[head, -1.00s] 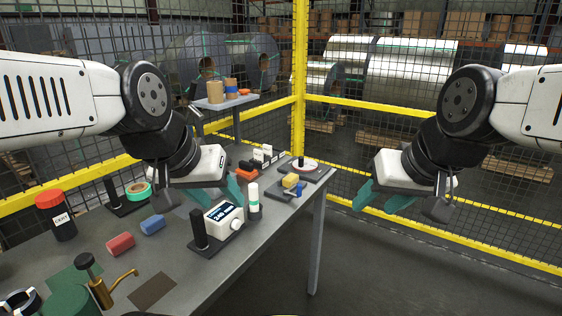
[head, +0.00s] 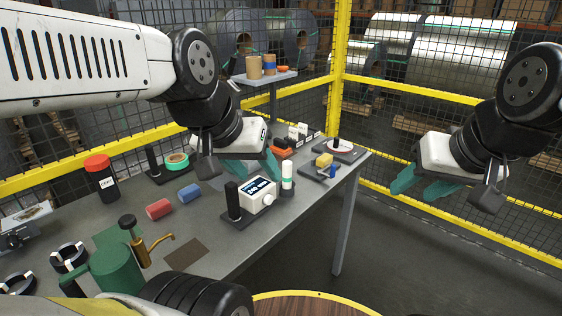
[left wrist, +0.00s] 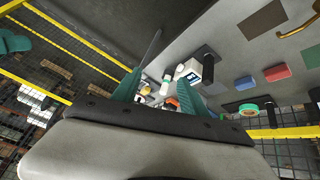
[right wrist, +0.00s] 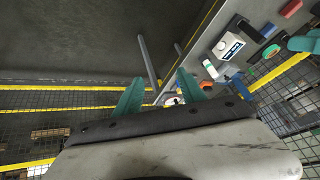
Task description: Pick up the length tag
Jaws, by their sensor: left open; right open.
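No thing is clearly readable as the length tag. Small white cards (head: 298,131) stand in a row toward the far end of the bench, and their print is too small to read. My left gripper (head: 248,168) is open and empty above the bench, in front of and left of the cards, partly hiding the area behind it. Its teal fingers also show in the left wrist view (left wrist: 160,92), spread with bench items beyond them. My right gripper (head: 420,186) is open and empty out past the bench's right edge, over the floor.
A display device (head: 258,192) and a white-green bottle (head: 287,178) stand below my left gripper. Red (head: 158,209) and blue (head: 189,193) blocks, a red-lidded jar (head: 103,180) and a green oil can (head: 115,267) are at left.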

